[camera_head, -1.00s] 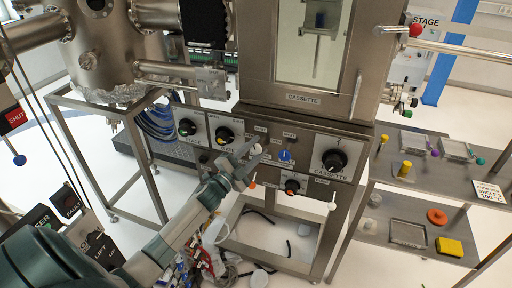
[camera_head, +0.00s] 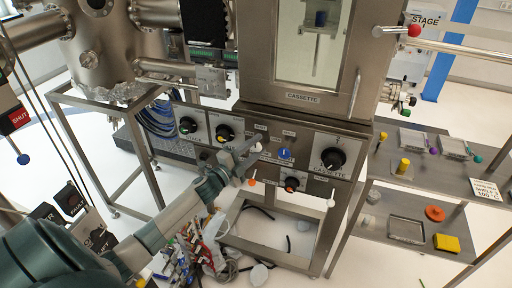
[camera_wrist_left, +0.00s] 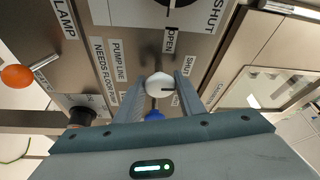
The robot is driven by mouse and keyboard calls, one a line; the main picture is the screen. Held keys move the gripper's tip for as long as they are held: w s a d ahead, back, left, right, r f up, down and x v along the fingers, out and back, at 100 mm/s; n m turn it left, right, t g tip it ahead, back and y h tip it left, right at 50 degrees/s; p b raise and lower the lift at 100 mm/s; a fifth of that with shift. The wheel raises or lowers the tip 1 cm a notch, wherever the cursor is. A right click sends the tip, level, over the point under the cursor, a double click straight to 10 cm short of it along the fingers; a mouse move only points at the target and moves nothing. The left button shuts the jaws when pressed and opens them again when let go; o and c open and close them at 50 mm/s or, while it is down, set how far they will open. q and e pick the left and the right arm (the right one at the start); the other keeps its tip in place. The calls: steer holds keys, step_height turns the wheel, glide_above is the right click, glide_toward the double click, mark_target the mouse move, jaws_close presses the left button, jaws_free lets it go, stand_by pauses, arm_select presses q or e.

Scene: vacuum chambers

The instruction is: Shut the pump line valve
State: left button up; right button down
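The pump line valve shows as a white knob (camera_head: 257,147) on the front panel under the cassette chamber. In the left wrist view the white knob (camera_wrist_left: 158,84) sits by the "PUMP LINE", "OPEN" and "SHUT" labels. My left gripper (camera_head: 250,156) is at the panel. In the left wrist view its two fingers (camera_wrist_left: 160,88) stand apart, one on each side of the white knob, near their tips. I cannot tell whether they touch it. The valve's stem is partly hidden behind the knob. My right gripper is not in view.
Close by on the panel are a blue knob (camera_head: 285,154), an orange ball handle (camera_head: 252,182), a black dial (camera_head: 291,185) and a large black cassette dial (camera_head: 332,159). A shelf unit (camera_head: 408,172) stands at the right. Cables (camera_head: 205,240) lie below the panel.

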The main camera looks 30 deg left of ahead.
arm_select(q)
steer(key=o, duration=0.3)
steer(key=shift+s+a+f+b, duration=0.1)
steer(key=shift+s+f+b, duration=0.15)
steer(key=shift+s, duration=0.45)
steer(key=s+a+f+b, duration=0.1)
steer(key=s+b, duration=0.4)
steer(key=s, duration=1)
steer(key=shift+s+a, duration=0.4)
steer(key=shift+a, duration=0.25)
steer(key=shift+f, duration=0.1)
